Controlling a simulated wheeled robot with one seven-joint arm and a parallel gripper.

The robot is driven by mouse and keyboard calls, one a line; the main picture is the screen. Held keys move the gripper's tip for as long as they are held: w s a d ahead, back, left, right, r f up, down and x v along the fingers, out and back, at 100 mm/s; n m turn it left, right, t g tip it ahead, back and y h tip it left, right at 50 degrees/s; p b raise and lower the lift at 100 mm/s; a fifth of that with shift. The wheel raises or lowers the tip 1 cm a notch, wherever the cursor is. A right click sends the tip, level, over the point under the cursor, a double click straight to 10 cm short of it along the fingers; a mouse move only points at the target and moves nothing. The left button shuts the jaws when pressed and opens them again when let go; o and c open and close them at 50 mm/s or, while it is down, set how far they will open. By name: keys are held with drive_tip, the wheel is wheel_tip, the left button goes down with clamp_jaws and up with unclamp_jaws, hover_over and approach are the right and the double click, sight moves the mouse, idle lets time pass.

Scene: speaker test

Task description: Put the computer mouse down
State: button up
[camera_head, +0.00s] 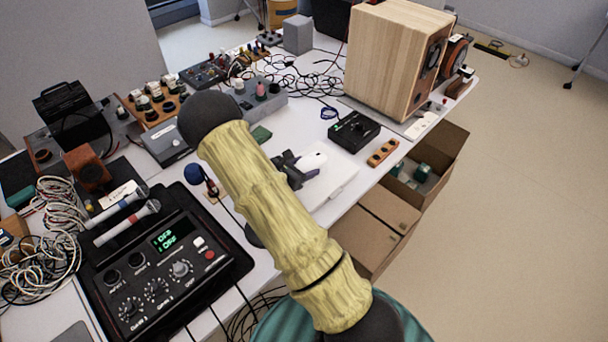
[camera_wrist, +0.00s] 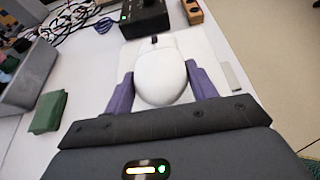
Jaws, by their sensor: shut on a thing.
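The white computer mouse (camera_head: 313,160) is near the middle of the head view, over a thin white board (camera_head: 335,188) at the table's right edge. My gripper (camera_head: 298,170) is shut on the mouse and is partly hidden by my yellowish arm. In the wrist view, the mouse (camera_wrist: 160,78) sits between the two purple fingers of my gripper (camera_wrist: 160,92), one on each side. The white board (camera_wrist: 198,48) shows under and around it. I cannot tell whether the mouse touches the board or is slightly above it.
A black box (camera_head: 354,131) and a small orange-brown block (camera_head: 383,152) lie beyond the board. A large wooden speaker (camera_head: 390,60) stands at the back right. A green cloth-like item (camera_wrist: 48,110) and a grey box (camera_wrist: 25,82) are at left. Open cardboard boxes (camera_head: 372,225) stand below the table edge.

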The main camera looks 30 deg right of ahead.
drive_tip(key=shift+f, duration=1.85)
drive_tip(key=shift+f, duration=0.2)
drive_tip(key=o, duration=1)
drive_tip(key=shift+r, duration=0.1)
